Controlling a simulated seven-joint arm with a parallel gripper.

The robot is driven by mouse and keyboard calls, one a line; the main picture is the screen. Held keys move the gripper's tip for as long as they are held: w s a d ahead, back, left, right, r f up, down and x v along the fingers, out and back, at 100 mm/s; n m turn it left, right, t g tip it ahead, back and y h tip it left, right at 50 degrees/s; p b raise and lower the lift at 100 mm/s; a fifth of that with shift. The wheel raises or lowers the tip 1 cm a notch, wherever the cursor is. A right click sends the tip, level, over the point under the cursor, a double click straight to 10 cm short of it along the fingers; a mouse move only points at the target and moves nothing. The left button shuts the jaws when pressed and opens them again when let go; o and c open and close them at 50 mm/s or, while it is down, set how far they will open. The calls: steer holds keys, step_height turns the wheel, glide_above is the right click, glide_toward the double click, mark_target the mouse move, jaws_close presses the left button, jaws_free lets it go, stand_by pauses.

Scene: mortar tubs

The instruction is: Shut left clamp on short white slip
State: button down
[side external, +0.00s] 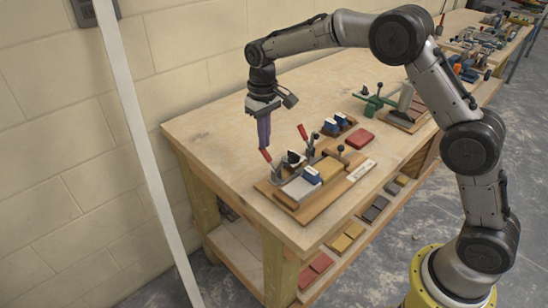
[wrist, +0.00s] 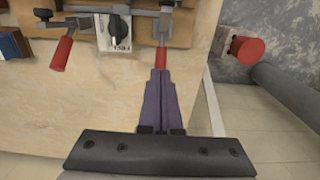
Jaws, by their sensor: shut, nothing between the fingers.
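My gripper (side external: 264,146) is shut and empty, its purple fingers pointing down at the left end of the wooden clamp board (side external: 287,204). The left clamp's red handle (side external: 266,155) is right at the fingertips and tilts up to the left. In the wrist view, the fingertips (wrist: 160,72) meet or overlap the end of this red handle (wrist: 161,58); I cannot tell whether they touch. The other clamp's red handle (side external: 302,132) stands farther back, also tilted. A short whitish slip (side external: 299,188) lies on the board in front of the left clamp. The clamp's pad is hard to make out.
The table's left part (side external: 215,130) is clear.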

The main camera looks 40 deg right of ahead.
steer(key=shift+w+f, duration=0.4)
steer(key=shift+f, duration=0.35)
steer(key=shift+r, duration=3.55)
